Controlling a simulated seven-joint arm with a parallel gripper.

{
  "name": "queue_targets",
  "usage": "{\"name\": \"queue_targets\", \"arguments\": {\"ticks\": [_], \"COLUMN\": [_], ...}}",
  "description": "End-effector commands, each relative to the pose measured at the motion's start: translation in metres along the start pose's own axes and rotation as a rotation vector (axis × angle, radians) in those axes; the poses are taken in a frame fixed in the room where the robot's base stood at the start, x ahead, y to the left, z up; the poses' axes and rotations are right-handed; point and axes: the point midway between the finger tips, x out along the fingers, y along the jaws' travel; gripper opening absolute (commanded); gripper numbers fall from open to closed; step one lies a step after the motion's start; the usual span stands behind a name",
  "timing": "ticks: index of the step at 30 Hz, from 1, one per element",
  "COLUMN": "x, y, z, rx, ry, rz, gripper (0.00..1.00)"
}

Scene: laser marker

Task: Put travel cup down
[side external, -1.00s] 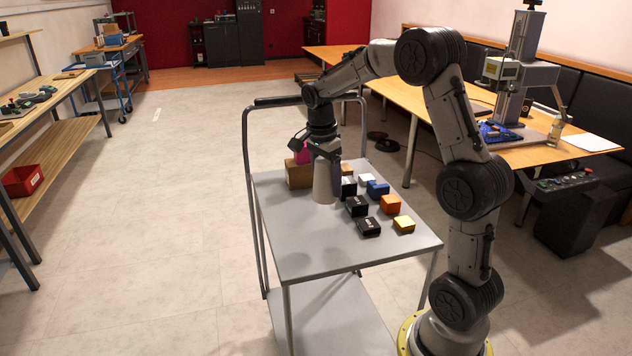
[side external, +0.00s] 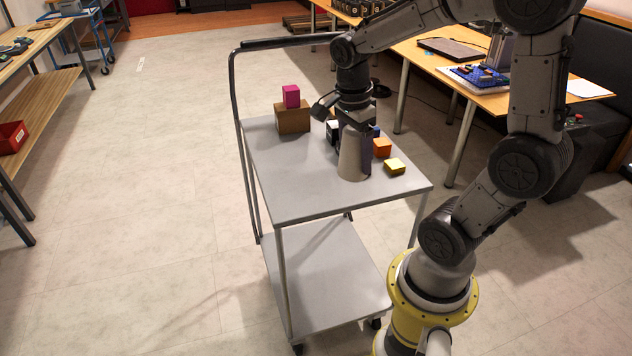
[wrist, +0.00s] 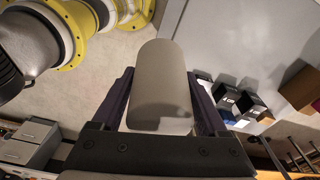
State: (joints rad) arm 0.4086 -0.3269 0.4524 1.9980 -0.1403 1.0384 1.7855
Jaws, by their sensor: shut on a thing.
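The travel cup (side external: 352,158) is a plain beige-grey tapered cylinder. It is roughly upright over the grey top of the cart (side external: 280,172). My gripper (side external: 356,128) is shut on it from above. In the wrist view the cup (wrist: 160,78) lies between the two dark fingers of my gripper (wrist: 160,95), one on each side. I cannot tell whether the cup's base touches the cart top. The cup and gripper hide some of the blocks behind them in the side view.
A yellow block (side external: 395,166) and an orange block (side external: 382,147) sit just right of the cup. Black blocks (wrist: 249,104) show in the wrist view. A brown box (side external: 292,118) with a magenta cube (side external: 291,96) on it stands at the back left. The cart's left and front are clear.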

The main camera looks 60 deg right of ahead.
Motion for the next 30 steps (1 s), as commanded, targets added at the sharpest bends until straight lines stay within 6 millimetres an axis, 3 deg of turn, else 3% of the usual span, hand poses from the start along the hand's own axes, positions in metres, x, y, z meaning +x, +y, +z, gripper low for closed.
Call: {"name": "queue_targets", "arguments": {"ticks": [5, 13, 18, 30], "x": [0.010, 0.037, 0.067, 0.096], "y": [-0.027, -0.089, -0.114, -0.139], "z": [0.004, 0.009, 0.014, 0.018], "rx": [-0.005, -0.006, -0.006, -0.005], "ry": [0.001, 0.001, 0.001, 0.000], "rz": [0.005, 0.003, 0.004, 0.001], "gripper": [0.13, 0.13, 0.13, 0.13]}}
